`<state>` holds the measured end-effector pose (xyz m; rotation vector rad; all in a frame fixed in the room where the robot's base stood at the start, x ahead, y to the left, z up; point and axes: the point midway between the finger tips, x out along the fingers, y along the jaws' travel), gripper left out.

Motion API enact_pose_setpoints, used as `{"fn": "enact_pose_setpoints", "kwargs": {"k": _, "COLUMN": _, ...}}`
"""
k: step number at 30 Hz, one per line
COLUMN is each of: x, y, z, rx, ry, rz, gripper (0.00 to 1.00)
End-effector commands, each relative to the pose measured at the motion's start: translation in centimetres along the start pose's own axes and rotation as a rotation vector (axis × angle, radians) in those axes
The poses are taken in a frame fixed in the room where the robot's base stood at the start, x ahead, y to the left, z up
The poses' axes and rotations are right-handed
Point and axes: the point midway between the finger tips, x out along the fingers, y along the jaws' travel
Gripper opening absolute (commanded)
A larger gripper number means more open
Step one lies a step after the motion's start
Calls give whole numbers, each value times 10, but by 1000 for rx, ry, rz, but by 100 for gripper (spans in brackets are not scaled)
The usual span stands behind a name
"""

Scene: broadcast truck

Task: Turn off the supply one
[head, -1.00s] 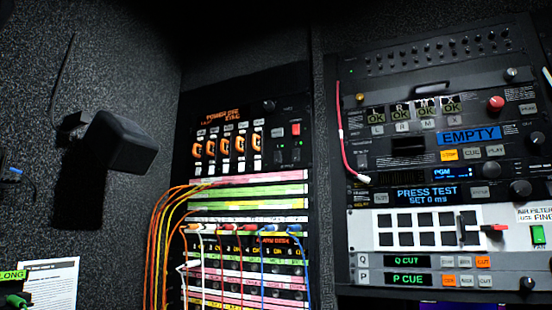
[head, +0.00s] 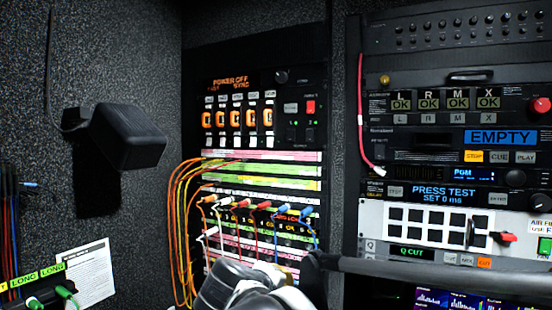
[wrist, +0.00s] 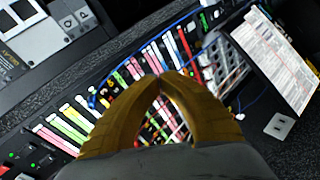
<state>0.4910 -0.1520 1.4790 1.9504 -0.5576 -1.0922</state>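The power unit (head: 238,93) is in the upper middle of the head view, with an orange display that seems to read "POWER OFF" and a second, unclear line. Below the display is a row of orange-ringed switches (head: 237,118). A red switch (head: 310,107) and two small dark switches with green lights sit at its right; their labels are too small to tell which is supply one. My gripper (wrist: 160,80) shows in the wrist view as two yellow-brown fingers with tips together and nothing seen between them. It faces coloured strips and cables, apart from the power unit's switches.
A patch panel (head: 262,172) with orange, white, red and blue cables lies below the power unit. A right-hand rack (head: 450,60) holds other panels. A black padded block (head: 128,137) juts from the left wall. A white sheet (head: 88,273) hangs lower left.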

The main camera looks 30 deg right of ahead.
Motion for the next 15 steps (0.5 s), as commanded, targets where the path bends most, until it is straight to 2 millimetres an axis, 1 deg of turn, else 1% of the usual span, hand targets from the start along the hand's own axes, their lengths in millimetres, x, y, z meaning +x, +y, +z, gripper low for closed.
{"fn": "enact_pose_setpoints", "kwargs": {"k": 1, "x": -12, "y": 41, "z": -22, "rx": -32, "ry": -2, "rz": 57, "gripper": 0}}
{"fn": "enact_pose_setpoints", "kwargs": {"k": 2, "x": -16, "y": 59, "z": -32, "rx": -52, "ry": -3, "rz": 94, "gripper": 0}}
{"fn": "enact_pose_setpoints", "kwargs": {"k": 3, "x": -21, "y": 82, "z": -46, "rx": -78, "ry": -5, "rz": 143, "gripper": 0}}
{"fn": "enact_pose_setpoints", "kwargs": {"k": 5, "x": -30, "y": 116, "z": -66, "rx": -116, "ry": -7, "rz": 218, "gripper": 0}}
{"fn": "enact_pose_setpoints", "kwargs": {"k": 6, "x": -36, "y": 138, "z": -80, "rx": -141, "ry": -9, "rz": 268, "gripper": 0}}
{"fn": "enact_pose_setpoints", "kwargs": {"k": 8, "x": -46, "y": 169, "z": -101, "rx": -176, "ry": -10, "rz": 341, "gripper": 0}}
{"fn": "enact_pose_setpoints", "kwargs": {"k": 9, "x": -53, "y": 188, "z": -114, "rx": -197, "ry": -10, "rz": 386, "gripper": 0}}
{"fn": "enact_pose_setpoints", "kwargs": {"k": 12, "x": -69, "y": 227, "z": -144, "rx": -243, "ry": -10, "rz": 488, "gripper": 0}}
{"fn": "enact_pose_setpoints", "kwargs": {"k": 15, "x": -82, "y": 254, "z": -166, "rx": -276, "ry": -10, "rz": 566, "gripper": 0}}
